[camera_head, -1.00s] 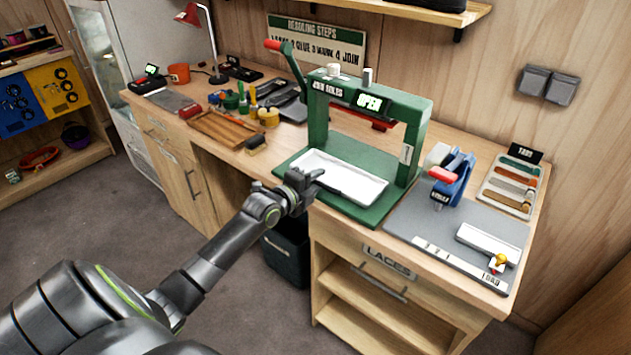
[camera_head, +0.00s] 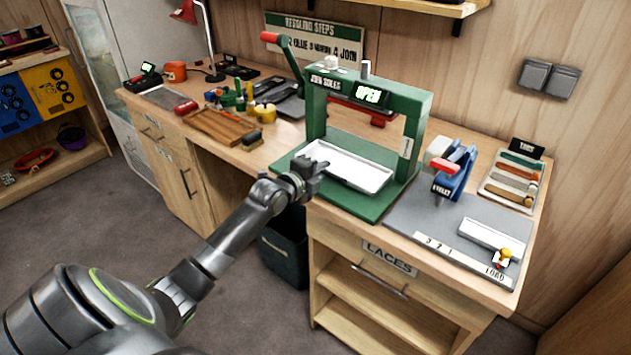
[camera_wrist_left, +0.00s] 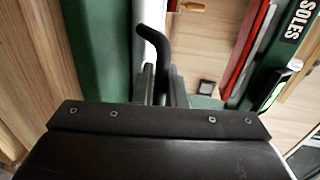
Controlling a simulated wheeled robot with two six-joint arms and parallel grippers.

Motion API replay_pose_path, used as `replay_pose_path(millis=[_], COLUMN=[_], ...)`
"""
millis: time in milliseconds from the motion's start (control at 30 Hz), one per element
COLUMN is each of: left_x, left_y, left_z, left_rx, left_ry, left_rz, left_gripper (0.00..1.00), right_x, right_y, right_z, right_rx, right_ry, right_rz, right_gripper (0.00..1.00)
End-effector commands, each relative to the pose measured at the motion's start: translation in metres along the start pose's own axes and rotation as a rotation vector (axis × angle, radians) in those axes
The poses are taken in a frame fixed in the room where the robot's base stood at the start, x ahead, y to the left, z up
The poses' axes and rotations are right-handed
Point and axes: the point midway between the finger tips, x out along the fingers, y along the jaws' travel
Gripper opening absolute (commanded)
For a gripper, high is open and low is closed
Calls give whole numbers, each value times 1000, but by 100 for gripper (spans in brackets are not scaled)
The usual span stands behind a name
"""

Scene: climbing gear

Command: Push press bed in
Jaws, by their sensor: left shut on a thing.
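The press bed (camera_head: 350,168) is a white shallow tray on the green base of the press (camera_head: 415,120), sticking out of the frame toward me. The press display reads OPEN. My left gripper (camera_head: 313,172) is at the tray's near left edge. In the left wrist view, its fingers (camera_wrist_left: 160,88) are shut on a black bent handle (camera_wrist_left: 152,40) beside the white tray edge. The gripper partly hides the tray's near edge in the head view. My right gripper is not in view.
A red-tipped lever (camera_head: 285,50) rises at the press's left. A blue eyelet tool (camera_head: 455,172) and grey mat (camera_head: 440,225) are to the right. A wooden tray (camera_head: 222,128) and several small tools lie to the left. A dark bin (camera_head: 285,250) stands below.

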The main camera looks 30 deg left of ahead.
Motion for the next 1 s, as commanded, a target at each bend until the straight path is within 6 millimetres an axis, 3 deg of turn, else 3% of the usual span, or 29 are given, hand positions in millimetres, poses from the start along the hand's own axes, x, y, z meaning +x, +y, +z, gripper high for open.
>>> replay_pose_path(millis=[67, 400, 433, 567, 1000], left_x=[5, 6, 6, 6, -4], left_y=[2, -1, 0, -1, 0], left_z=[0, 0, 0, 0, 1], left_rx=[0, 0, 0, 0, 1], left_ry=[-1, -2, -2, -2, -1], left_rz=[1, 4, 4, 4, 4], left_gripper=[0, 0, 13, 30, 30], right_x=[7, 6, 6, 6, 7], right_y=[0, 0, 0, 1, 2], right_z=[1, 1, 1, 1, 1], right_rx=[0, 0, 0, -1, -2], right_ry=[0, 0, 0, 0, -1], right_rz=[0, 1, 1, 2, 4], right_gripper=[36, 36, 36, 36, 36])
